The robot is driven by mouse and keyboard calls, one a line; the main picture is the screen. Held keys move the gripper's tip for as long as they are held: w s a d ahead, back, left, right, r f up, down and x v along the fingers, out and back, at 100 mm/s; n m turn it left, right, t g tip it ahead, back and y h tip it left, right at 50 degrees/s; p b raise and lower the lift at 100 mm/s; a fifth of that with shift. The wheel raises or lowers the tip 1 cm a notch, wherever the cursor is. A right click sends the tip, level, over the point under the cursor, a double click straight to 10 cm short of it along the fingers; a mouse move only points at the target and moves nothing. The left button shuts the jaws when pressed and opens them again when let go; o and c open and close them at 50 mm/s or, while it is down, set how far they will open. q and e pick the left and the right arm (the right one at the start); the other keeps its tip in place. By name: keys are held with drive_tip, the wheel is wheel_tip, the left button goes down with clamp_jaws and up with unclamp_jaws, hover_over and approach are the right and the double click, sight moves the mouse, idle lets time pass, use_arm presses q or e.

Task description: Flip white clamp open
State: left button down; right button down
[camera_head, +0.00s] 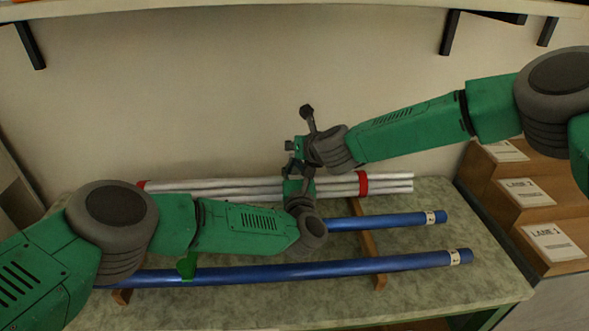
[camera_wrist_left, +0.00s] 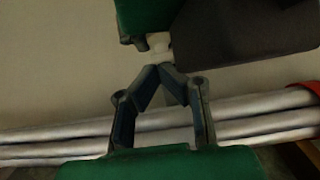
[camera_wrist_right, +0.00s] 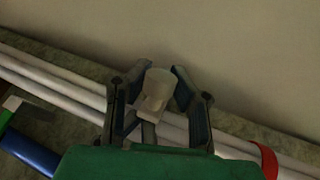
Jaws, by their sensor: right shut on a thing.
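The white clamp (camera_wrist_right: 158,85) shows in the right wrist view as a small pale rounded piece with a lower tab. My right gripper (camera_wrist_right: 161,71) is shut on it, one finger on each side. In the left wrist view, a pale bit of it (camera_wrist_left: 159,42) shows beyond the fingertips of my left gripper (camera_wrist_left: 164,73). The left fingers converge and their tips look together, with nothing visible between them. In the head view, my left gripper (camera_head: 296,168) points up close below the right one. The clamp is hidden there, and I cannot tell whether the left tips touch it.
White rods (camera_head: 225,187) with red bands (camera_head: 363,184) lie behind the grippers. Two blue rods (camera_head: 390,264) lie in front on wooden supports (camera_head: 376,270). A green clip (camera_head: 187,267) is at the nearer blue rod. Lane-labelled boxes (camera_head: 545,262) stand right.

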use_arm(q)
drive_tip(key=shift+w+a+r, duration=0.15)
drive_tip(key=shift+w+r, duration=0.05)
drive_tip(key=shift+r, duration=0.25)
use_arm(e)
drive_tip(key=c, duration=1.7)
unclamp_jaws()
drive_tip(key=shift+r, duration=0.2)
use_arm(q)
drive_tip(key=shift+s+r, duration=0.1)
use_arm(e)
drive_tip(key=o, duration=0.4)
drive_tip(key=shift+s+d, duration=0.1)
use_arm(q)
drive_tip(key=shift+s+d, duration=0.15)
drive_tip(key=shift+d, duration=0.05)
use_arm(e)
drive_tip(key=shift+s, duration=0.15)
use_arm(q)
drive_tip(key=shift+d, duration=0.1)
use_arm(e)
drive_tip(key=shift+d+f, duration=0.1)
drive_tip(key=shift+d, duration=0.05)
